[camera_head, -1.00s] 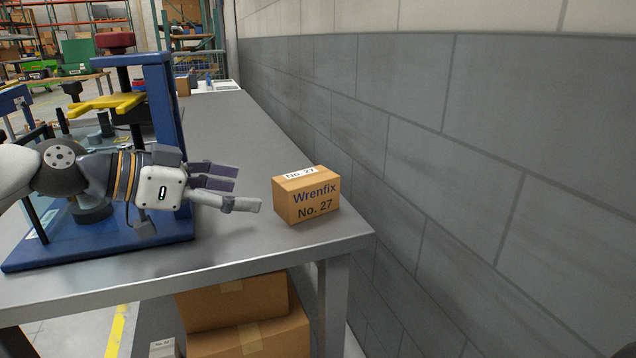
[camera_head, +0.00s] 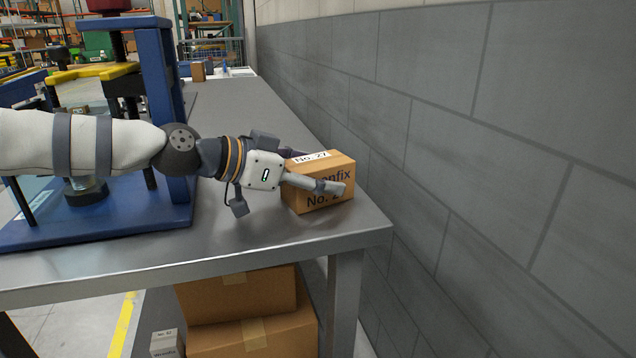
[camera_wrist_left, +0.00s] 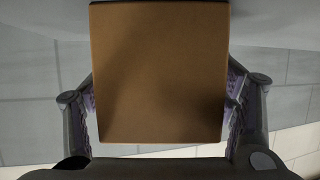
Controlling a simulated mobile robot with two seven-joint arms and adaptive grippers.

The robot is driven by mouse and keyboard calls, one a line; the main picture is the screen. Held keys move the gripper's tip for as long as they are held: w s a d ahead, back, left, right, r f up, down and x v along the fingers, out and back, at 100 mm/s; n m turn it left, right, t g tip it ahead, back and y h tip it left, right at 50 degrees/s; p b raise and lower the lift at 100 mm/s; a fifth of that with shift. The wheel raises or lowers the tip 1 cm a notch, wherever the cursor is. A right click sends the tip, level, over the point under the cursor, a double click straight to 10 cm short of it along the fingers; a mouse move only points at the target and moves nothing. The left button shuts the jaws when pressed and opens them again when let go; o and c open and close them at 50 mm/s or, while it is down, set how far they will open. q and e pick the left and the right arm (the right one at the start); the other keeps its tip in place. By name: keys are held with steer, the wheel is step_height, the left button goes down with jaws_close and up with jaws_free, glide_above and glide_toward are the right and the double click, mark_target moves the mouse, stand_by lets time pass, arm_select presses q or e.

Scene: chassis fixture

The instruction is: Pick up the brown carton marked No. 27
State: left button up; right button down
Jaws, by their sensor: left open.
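The brown carton marked No. 27 (camera_head: 328,196) stands on the grey bench near its front right corner. Its printed front reads Wrenfix No. 27, partly hidden by a finger. My left gripper (camera_head: 315,172) reaches it from the left, with one finger across the near face and the other mostly hidden behind the carton. In the left wrist view the carton (camera_wrist_left: 160,75) fills the space between the two open fingers (camera_wrist_left: 163,110). A narrow gap shows by the right finger; the left finger is very close to the carton, and contact is unclear. My right gripper is in neither view.
A blue press-like fixture (camera_head: 165,110) stands on the bench at left, behind my left arm. A grey block wall (camera_head: 470,130) runs along the right. Larger cartons (camera_head: 250,335) and a small white box (camera_head: 166,343) are below the bench top (camera_head: 240,115).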

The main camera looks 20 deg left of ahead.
arm_select(q)
steer(key=shift+r, duration=0.1)
steer(key=c, duration=1.6)
steer(key=shift+c, duration=0.2)
steer(key=shift+r, duration=0.15)
